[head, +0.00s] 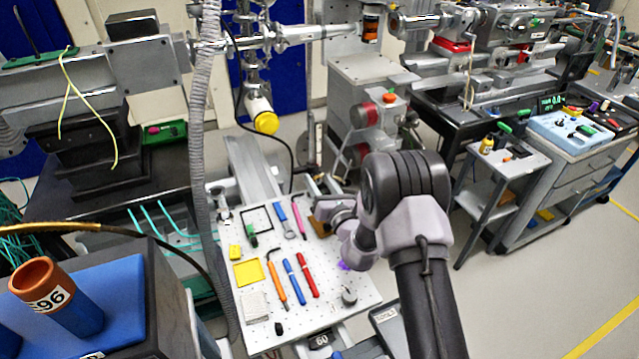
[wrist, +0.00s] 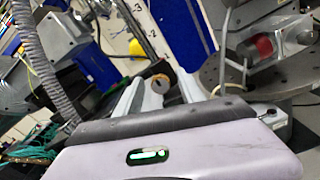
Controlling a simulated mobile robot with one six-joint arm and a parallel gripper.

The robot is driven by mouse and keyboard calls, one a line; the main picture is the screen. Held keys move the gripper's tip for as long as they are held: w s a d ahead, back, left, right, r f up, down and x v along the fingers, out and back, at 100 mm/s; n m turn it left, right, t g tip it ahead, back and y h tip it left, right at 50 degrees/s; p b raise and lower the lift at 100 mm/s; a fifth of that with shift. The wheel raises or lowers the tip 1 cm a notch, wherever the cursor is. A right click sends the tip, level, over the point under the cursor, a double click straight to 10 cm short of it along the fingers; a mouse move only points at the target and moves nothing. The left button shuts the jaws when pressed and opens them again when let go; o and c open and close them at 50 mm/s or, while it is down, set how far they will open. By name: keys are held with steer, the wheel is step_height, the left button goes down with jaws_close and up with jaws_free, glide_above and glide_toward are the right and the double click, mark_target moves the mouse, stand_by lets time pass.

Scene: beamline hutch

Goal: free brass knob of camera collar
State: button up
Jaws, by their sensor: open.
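My gripper (head: 322,196) is over the far right part of the pegboard plate, partly hidden by my own arm in the head view. In the wrist view its two pale fingers (wrist: 158,88) stand apart. A small round tan-brown end (wrist: 160,83) shows between or just beyond them; it may be the brass knob, but I cannot tell whether it touches a finger. A brownish piece (head: 321,208) shows beside the gripper in the head view. I cannot clearly make out the camera collar. A white cylinder with a yellow cap (head: 265,122) hangs from the beam pipe behind.
A corrugated hose (head: 201,100) hangs at left. A blue block with an orange-topped cylinder (head: 58,297) is front left. Clear floor lies right.

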steer(key=shift+c, duration=0.5)
jaws_close()
steer(key=n+b, duration=0.1)
steer(key=n, duration=0.4)
steer(key=shift+a+f+n+b, duration=0.1)
steer(key=shift+n+b, duration=1.1)
steer(key=shift+n, duration=1.4)
steer(key=shift+o, duration=0.5)
jaws_free()
